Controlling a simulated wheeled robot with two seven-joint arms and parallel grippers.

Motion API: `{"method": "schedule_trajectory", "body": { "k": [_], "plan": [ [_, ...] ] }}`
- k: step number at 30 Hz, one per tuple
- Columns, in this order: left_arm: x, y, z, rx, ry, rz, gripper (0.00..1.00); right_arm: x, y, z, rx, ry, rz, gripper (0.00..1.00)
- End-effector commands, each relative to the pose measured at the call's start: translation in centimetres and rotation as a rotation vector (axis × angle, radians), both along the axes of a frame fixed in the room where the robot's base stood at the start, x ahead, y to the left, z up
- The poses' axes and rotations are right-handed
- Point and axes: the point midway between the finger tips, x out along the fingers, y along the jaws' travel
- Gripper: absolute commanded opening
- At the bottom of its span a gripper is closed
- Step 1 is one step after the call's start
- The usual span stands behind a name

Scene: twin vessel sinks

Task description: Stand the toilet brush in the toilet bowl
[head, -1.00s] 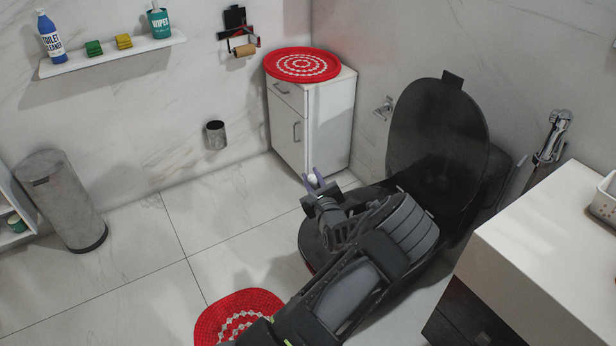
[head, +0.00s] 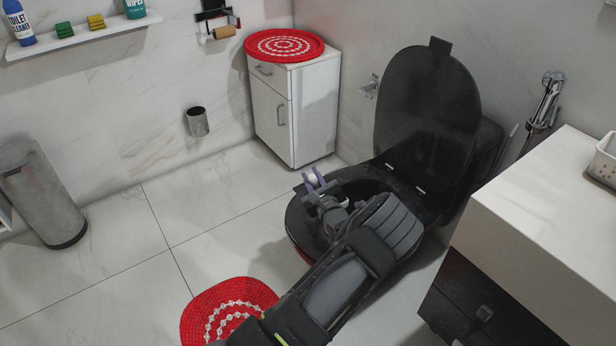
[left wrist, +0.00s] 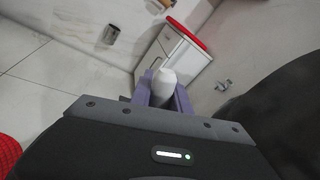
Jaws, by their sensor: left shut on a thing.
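The black toilet stands right of centre in the head view, with its lid (head: 427,120) raised and its bowl rim (head: 296,222) partly behind my left arm. My left gripper (head: 314,181) has purple fingers and is over the left part of the bowl in the picture. It is shut on a white rounded piece, which I take as the toilet brush's handle (head: 312,178). In the left wrist view this white handle (left wrist: 165,82) sits between the fingers (left wrist: 162,96). The brush's lower end is hidden. My right gripper is out of view.
A white cabinet (head: 316,115) with a red mat on top stands behind the toilet's left side. A white counter (head: 540,205) is close on the right. A grey bin (head: 42,195) and red floor mat (head: 222,305) are left. A metal cup (head: 197,121) is on the wall.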

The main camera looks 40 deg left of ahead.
Motion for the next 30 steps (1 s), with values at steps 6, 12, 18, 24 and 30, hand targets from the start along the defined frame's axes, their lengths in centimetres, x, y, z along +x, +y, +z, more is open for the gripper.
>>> {"method": "schedule_trajectory", "body": {
  "k": [6,12,18,24,30],
  "plan": [
    [0.37,-0.29,-1.16,0.001,-0.002,0.0,0.0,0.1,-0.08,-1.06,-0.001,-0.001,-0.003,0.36],
    [0.43,-0.34,-1.22,0.001,0.0,0.0,0.0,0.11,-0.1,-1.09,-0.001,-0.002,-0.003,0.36],
    [0.42,-0.35,-1.21,0.001,0.0,0.0,0.24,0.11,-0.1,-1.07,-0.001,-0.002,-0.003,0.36],
    [0.41,-0.36,-1.22,0.001,0.0,0.0,0.41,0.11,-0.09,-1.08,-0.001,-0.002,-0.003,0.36],
    [0.41,-0.36,-1.24,0.0,0.0,0.0,0.47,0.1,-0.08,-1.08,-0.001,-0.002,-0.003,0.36]
  ]
}}
